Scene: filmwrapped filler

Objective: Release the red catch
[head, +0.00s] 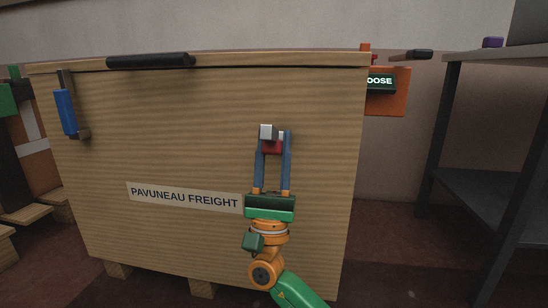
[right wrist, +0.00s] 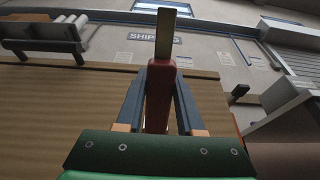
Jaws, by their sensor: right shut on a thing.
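A large wooden crate (head: 180,150) fills the middle of the head view, with a label reading PAVUNEAU FREIGHT (head: 184,198). My right gripper (head: 273,142) is in front of the crate's right half, shut on the red catch (head: 271,148). A pale grey block shows at the catch's top. In the right wrist view the red catch (right wrist: 158,95) stands between the two fingers, with a pale strip rising above it. A blue catch (head: 65,112) hangs at the crate's upper left, beside a dark bracket. My left gripper is not in view.
A black handle (head: 150,60) lies along the crate's top edge. An orange box (head: 388,95) with a partly hidden sign stands behind the crate's right side. A dark metal table (head: 490,120) is at right. Floor shows between crate and table.

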